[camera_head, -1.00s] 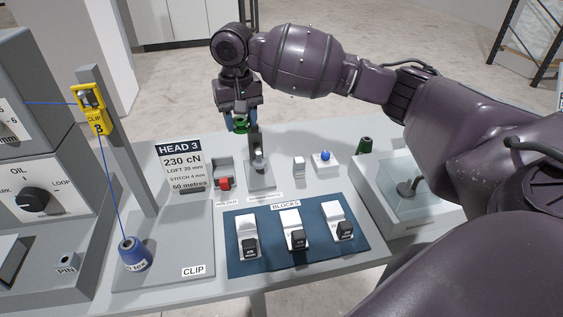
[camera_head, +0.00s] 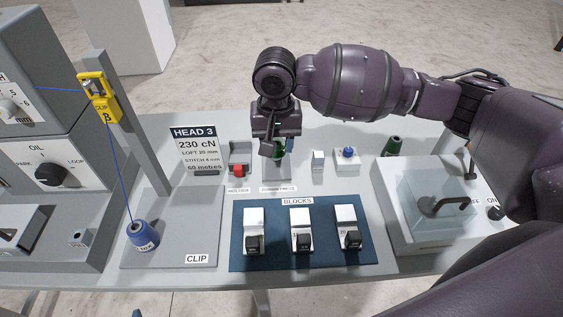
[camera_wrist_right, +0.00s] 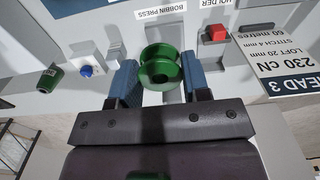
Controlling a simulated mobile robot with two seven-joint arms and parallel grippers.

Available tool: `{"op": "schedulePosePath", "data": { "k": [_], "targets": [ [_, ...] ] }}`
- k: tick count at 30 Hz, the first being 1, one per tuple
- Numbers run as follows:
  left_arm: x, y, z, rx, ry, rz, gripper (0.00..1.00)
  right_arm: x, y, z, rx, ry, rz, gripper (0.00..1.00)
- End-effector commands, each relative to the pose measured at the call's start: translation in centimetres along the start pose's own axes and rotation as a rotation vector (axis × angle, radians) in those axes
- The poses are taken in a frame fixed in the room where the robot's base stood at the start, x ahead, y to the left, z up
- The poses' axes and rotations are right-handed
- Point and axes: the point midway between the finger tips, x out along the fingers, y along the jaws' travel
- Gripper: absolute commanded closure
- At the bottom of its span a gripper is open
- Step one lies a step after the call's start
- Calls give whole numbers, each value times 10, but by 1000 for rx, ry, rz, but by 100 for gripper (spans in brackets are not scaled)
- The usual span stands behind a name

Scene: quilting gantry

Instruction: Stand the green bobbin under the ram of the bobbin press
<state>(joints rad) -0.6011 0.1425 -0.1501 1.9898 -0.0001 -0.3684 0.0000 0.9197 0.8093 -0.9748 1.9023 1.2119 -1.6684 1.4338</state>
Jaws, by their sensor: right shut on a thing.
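My right gripper (camera_head: 278,145) is shut on the green bobbin (camera_wrist_right: 160,66). In the right wrist view the bobbin sits between the two blue fingers, its round face towards the camera. In the head view only a little of the bobbin shows beneath the gripper. The bobbin press (camera_head: 278,184) is just below and in front of the gripper, its upper part largely hidden. Its label and grey base (camera_wrist_right: 166,26) show beyond the bobbin in the wrist view. I cannot tell whether the bobbin touches the press. My left gripper is not in view.
The holder with a red block (camera_head: 238,170) stands left of the press. A white block (camera_head: 318,160), a blue button (camera_head: 348,153) and a dark green spool (camera_head: 392,147) stand to its right. The blue BLOCKS mat (camera_head: 262,263) lies in front. A clear-covered box (camera_head: 409,240) is at right.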

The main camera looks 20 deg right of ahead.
Motion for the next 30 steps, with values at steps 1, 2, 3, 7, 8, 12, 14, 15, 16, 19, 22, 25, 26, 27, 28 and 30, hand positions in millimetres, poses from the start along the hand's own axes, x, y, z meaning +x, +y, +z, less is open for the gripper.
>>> {"op": "schedulePosePath", "data": {
  "k": [1, 2, 3, 7, 8, 12, 14, 15, 16, 19, 22, 25, 26, 27, 28, 30],
  "targets": [
    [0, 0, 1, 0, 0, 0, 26, 8, 0, 0, 4, -3, 1, 79],
    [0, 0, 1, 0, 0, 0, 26, 13, 0, 0, 5, -3, 1, 79],
    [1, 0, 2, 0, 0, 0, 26, 22, 1, 1, 6, -4, 3, 79],
    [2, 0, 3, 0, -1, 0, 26, 50, 1, 0, 6, -4, 3, 79],
    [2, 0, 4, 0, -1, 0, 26, 56, 1, 0, 6, -4, 2, 79],
    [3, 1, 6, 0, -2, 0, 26, 87, 1, 1, 4, -4, 2, 79],
    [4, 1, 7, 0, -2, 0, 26, 100, 1, 0, 5, -3, 3, 79],
    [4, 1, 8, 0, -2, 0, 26, 108, 0, 0, 5, -3, 2, 79],
    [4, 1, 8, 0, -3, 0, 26, 115, 1, 1, 5, -3, 3, 79],
    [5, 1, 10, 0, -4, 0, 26, 137, 1, 0, 5, -3, 3, 79],
    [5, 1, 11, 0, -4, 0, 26, 133, 0, -22, 6, 3, 2, 79],
    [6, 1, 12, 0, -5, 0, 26, 134, 0, -35, 5, 1, 1, 79],
    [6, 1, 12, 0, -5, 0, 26, 134, 0, -38, 4, 0, 1, 79],
    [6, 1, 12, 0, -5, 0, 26, 134, 0, -41, 5, 0, 1, 79],
    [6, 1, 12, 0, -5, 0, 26, 134, 0, -42, 5, 0, 1, 79],
    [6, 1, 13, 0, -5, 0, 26, 134, 1, -46, 3, 0, 1, 79]
  ]
}}
